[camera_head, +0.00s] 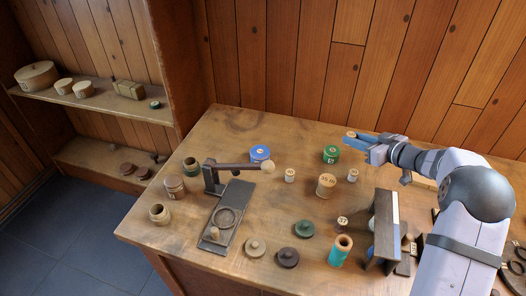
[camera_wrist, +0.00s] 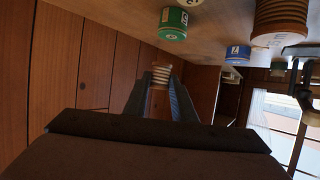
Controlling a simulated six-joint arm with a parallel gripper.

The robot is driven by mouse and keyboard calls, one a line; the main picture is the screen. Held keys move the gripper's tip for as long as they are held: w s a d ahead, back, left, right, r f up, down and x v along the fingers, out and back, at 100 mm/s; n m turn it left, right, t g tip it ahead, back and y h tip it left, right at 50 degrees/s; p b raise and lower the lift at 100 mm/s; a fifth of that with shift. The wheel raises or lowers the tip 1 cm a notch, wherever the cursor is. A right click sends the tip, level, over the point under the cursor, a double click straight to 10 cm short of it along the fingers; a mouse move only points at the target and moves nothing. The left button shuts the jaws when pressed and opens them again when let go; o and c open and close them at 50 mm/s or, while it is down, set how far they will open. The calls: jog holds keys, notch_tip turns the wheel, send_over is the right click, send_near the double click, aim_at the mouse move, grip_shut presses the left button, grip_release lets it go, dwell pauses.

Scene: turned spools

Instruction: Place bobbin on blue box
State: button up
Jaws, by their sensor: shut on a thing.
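My gripper (camera_head: 360,138) is shut on a small pale wooden bobbin (camera_head: 351,134), held at the fingertips above the back right of the table. The wrist view shows the ribbed bobbin (camera_wrist: 161,74) between the two fingers (camera_wrist: 160,88). The blue box (camera_head: 260,153), a low round box with a light label on its lid, stands at the back middle of the table, left of my gripper. It also shows in the wrist view (camera_wrist: 236,53), to the right of the bobbin. Its lid looks bare.
A green round box (camera_head: 331,154) stands between my gripper and the blue box. A wide wooden spool (camera_head: 326,186) and small spools (camera_head: 290,175) stand nearby. A dark stand with a wooden arm (camera_head: 240,166) reaches close to the blue box. An upright board (camera_head: 382,230) stands front right.

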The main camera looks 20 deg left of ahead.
jog(key=s+a+r+n+g+y, duration=0.1)
jog(key=s+a+n+g+y, duration=0.15)
jog(key=a, duration=1.05)
notch_tip(320, 180, up, 3)
jog(key=h, duration=0.1)
send_over(264, 154)
jog(key=shift+m+t, duration=0.25)
jog(key=shift+t, duration=0.1)
jog(key=shift+f+b, duration=0.95)
jog(key=shift+f, duration=3.95)
jog(key=shift+f, duration=0.15)
jog(key=o, duration=1)
